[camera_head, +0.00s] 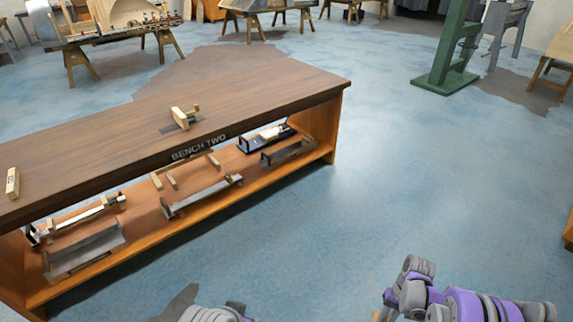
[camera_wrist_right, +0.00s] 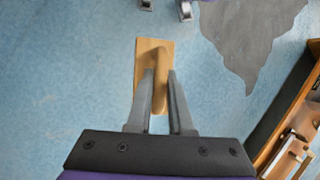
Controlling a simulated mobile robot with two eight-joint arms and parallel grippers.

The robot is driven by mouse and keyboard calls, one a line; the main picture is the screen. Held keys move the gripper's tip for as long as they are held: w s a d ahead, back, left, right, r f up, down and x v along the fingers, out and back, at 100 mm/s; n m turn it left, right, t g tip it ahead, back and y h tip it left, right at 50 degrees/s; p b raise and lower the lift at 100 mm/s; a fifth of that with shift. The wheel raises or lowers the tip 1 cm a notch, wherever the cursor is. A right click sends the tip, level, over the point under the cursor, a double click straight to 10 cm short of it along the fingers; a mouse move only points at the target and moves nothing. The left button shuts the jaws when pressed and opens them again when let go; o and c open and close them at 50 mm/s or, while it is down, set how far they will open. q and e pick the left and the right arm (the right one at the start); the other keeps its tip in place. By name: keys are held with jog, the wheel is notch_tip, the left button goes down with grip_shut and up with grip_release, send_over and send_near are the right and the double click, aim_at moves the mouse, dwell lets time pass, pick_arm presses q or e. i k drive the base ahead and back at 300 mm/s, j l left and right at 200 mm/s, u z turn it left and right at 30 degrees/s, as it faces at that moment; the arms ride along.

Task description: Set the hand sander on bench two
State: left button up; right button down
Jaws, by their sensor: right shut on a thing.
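The hand sander (camera_wrist_right: 141,62) shows in the right wrist view as a flat, light wooden board with a raised wooden handle. My right gripper (camera_wrist_right: 160,76) is shut on its handle and holds it over the blue floor. My left gripper is not in view; only a bit of arm shows at the bottom.
On the bench top are a wooden-and-metal tool (camera_head: 184,118) near the middle and a small wooden block (camera_head: 13,182) at the left. The top's right end is bare. Several tools fill the lower shelf (camera_head: 150,232). A green stand (camera_head: 445,75) is far off. Open floor lies right of the bench.

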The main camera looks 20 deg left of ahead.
aim_at(230, 112)
jog(key=i+j+u, duration=0.1)
jog(key=i+u, duration=0.15)
jog(key=u, duration=0.15)
jog(key=i+u, duration=0.55)
jog(key=u, duration=0.25)
jog(key=i+l+u, duration=0.25)
jog(key=i, duration=0.25)
jog(key=i+l+u, duration=0.2)
jog(key=i+l, duration=0.15)
jog(key=i, duration=0.1)
